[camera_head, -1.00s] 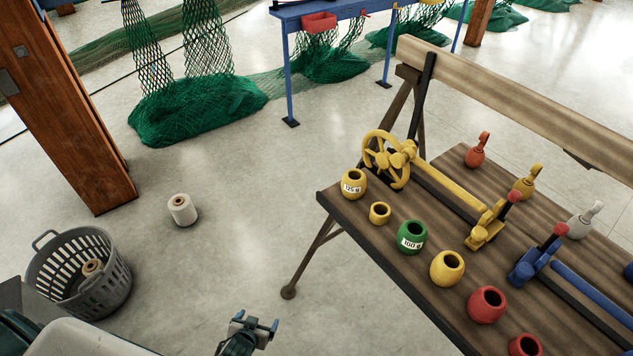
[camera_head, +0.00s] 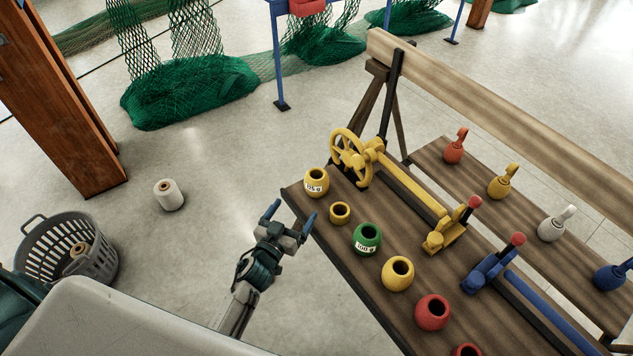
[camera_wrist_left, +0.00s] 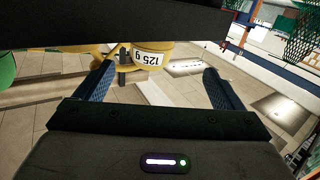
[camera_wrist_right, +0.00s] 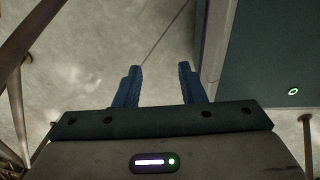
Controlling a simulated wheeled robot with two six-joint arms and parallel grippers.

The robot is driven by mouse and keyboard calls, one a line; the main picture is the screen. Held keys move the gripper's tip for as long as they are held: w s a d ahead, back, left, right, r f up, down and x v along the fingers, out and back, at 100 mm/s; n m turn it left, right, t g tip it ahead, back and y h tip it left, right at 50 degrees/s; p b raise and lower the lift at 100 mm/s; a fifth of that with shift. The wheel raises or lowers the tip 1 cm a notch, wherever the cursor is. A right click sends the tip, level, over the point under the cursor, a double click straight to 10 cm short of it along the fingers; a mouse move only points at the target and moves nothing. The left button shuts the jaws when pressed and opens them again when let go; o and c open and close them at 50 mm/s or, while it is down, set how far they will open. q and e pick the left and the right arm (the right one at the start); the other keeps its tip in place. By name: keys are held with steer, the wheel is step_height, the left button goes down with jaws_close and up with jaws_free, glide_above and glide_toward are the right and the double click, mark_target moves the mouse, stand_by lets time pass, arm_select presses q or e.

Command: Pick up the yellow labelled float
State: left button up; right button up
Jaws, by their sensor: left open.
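The yellow labelled float (camera_head: 316,182) stands at the near left corner of the wooden bench, its white label reading 125 g. In the left wrist view the float (camera_wrist_left: 150,55) shows ahead between my fingers, apart from them, its upper part cut off by a dark band. My left gripper (camera_head: 291,216) is open and empty beside the bench edge, to the lower left of the float; its fingers also show in the left wrist view (camera_wrist_left: 160,86). My right gripper (camera_wrist_right: 158,85) shows only in the right wrist view, its fingers apart with bare floor between them.
On the bench (camera_head: 335,250) stand a small yellow float (camera_head: 340,213), a green labelled float (camera_head: 367,239), a plain yellow float (camera_head: 397,273) and a red float (camera_head: 432,312). A yellow handwheel (camera_head: 348,152) stands close behind the labelled float.

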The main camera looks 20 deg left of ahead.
mark_target(311, 192)
arm_select(q)
steer(key=shift+h, duration=0.3)
steer(key=w, duration=0.2)
steer(key=w+d, duration=0.1)
steer(key=w, duration=0.3)
steer(key=shift+w+d+r, duration=0.1)
steer(key=shift+w+d, duration=0.25)
steer(key=w, duration=0.2)
steer(key=w+d, duration=0.1)
steer(key=w, duration=0.1)
steer(key=shift+w, duration=0.1)
steer(key=c, duration=1.1)
